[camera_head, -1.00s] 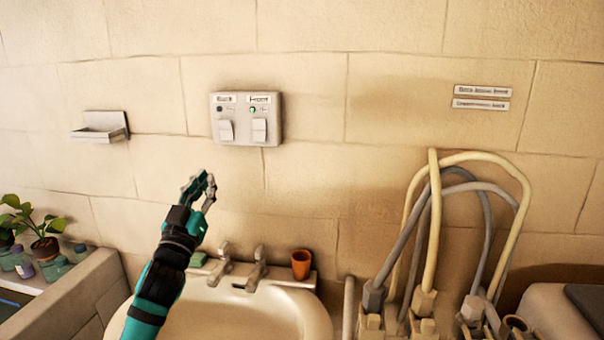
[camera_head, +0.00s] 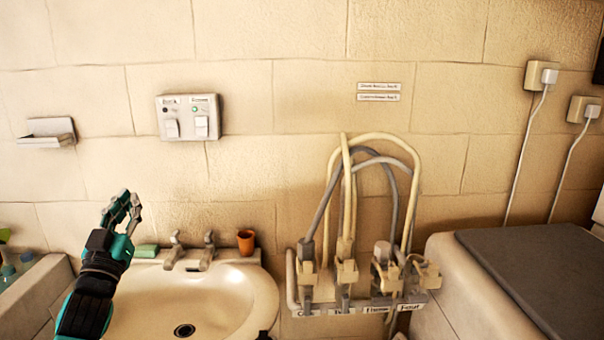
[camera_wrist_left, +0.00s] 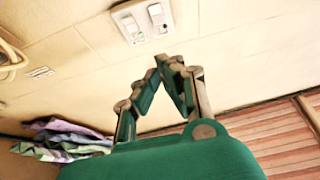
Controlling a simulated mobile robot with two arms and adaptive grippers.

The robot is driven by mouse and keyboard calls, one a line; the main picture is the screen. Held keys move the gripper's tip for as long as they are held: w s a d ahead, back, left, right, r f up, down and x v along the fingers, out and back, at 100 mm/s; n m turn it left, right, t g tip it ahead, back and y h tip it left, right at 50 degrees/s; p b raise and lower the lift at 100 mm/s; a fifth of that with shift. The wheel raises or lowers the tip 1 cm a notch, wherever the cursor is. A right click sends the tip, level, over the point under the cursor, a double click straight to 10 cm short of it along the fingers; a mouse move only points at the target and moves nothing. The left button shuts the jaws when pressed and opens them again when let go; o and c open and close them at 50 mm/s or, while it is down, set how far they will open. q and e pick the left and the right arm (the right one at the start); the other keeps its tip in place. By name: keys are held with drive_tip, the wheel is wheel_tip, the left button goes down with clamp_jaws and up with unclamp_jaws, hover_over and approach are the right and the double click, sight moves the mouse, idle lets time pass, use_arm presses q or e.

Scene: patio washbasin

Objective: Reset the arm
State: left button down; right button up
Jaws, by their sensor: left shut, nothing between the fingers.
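My left gripper (camera_head: 122,212) is raised over the left side of the washbasin (camera_head: 262,300) in the head view. It is shut and empty, below and to the left of the wall switch box (camera_head: 189,117). In the left wrist view the fingertips (camera_wrist_left: 170,65) meet, with nothing between them, and the switch box (camera_wrist_left: 142,20) is on the wall beyond. The box has two white rockers, and a small green light shows above the right one. My right gripper does not show.
Two taps (camera_head: 190,252), a green block (camera_head: 146,251) and an orange cup (camera_head: 246,242) stand on the basin's back edge. A rack (camera_head: 355,308) with hoses and plugs is right of it. A grey-topped box (camera_head: 535,265) stands far right. A soap shelf (camera_head: 48,133) is on the wall.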

use_arm(q)
drive_tip(key=s+d+f+g, duration=0.2)
drive_tip(key=s+f+g, duration=0.15)
drive_tip(key=f, duration=0.65)
drive_tip(key=s+d+f+g, duration=0.2)
drive_tip(key=s+f+g, duration=0.15)
drive_tip(key=f, duration=0.55)
drive_tip(key=s+d+f+g, duration=0.2)
drive_tip(key=s+f+g, duration=0.15)
drive_tip(key=f, duration=0.65)
drive_tip(key=s+d+f+m+g, duration=0.1)
drive_tip(key=s+d+f+g, duration=0.2)
drive_tip(key=s, duration=0.6)
drive_tip(key=s+d+f+m+g+h, duration=0.1)
drive_tip(key=s+d+f+g, duration=0.15)
drive_tip(key=s+f, duration=0.4)
drive_tip(key=s+d+f+m+g, duration=0.15)
drive_tip(key=s+g, duration=0.25)
drive_tip(key=s, duration=0.7)
wheel_tip(320, 180, down, 27)
drive_tip(key=s+g, duration=0.1)
drive_tip(key=s+a+f+g, duration=0.1)
drive_tip(key=s+a+f, duration=0.1)
drive_tip(key=s+f, duration=1.4)
drive_tip(key=shift+s+a+f, duration=0.15)
drive_tip(key=shift+s+a, duration=0.15)
drive_tip(key=shift+s, duration=0.2)
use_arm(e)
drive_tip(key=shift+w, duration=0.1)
